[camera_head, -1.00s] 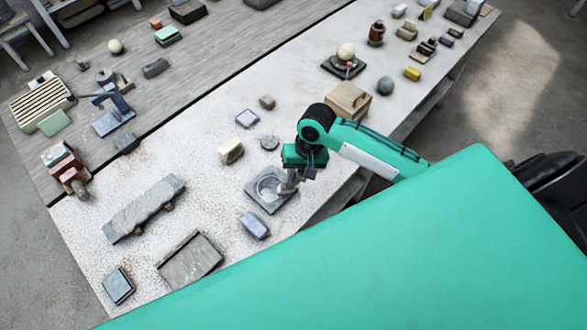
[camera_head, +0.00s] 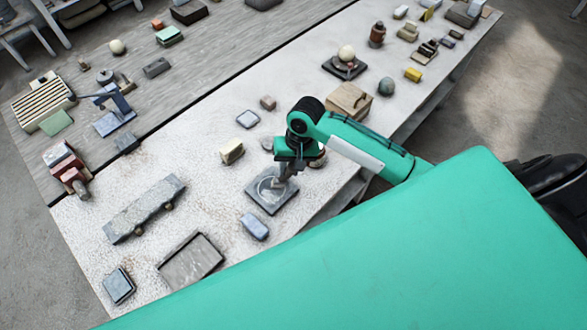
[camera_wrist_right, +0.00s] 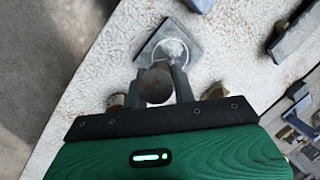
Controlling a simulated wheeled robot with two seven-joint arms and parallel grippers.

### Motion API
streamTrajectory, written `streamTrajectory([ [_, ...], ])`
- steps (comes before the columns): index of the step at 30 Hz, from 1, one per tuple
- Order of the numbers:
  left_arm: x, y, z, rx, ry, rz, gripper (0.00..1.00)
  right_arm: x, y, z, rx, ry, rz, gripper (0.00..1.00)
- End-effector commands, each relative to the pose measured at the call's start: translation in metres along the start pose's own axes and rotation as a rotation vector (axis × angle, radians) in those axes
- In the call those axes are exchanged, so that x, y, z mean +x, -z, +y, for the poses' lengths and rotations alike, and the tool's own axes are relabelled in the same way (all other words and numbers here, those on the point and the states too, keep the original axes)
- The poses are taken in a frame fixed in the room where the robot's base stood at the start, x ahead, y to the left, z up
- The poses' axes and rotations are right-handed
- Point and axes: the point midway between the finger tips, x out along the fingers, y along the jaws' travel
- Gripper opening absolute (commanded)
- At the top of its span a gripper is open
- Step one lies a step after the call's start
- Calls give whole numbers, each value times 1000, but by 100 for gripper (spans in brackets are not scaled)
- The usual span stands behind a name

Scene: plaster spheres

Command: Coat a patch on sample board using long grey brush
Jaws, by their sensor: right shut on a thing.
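My right gripper (camera_head: 283,176) is over the far right part of a dark square board (camera_head: 264,205) with a pale round patch on it. The same board (camera_wrist_right: 150,47) shows beyond the fingertips in the right wrist view. There the gripper (camera_wrist_right: 162,80) is shut on a dark brownish, rounded thing (camera_wrist_right: 155,86), seen end on. This looks like the brush, but its length and bristles are hidden. Whether it touches the board I cannot tell. My left gripper is not in view.
A blue-grey block (camera_head: 255,226) lies just below the board, and a cream block (camera_head: 231,151) lies above left. A long grey slab (camera_head: 145,208) and a shallow tray (camera_head: 192,261) lie left. A wooden box (camera_head: 349,101) stands beyond my arm. The table's edge runs close on the right.

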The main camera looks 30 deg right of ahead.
Motion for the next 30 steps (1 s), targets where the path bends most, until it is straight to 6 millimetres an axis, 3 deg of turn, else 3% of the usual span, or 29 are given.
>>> streamTrajectory([
  [13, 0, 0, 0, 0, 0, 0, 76, 1, 8, -6, 0, 0, 0, 4],
  [30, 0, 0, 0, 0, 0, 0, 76, -14, -11, 4, 0, 0, 0, 4],
])
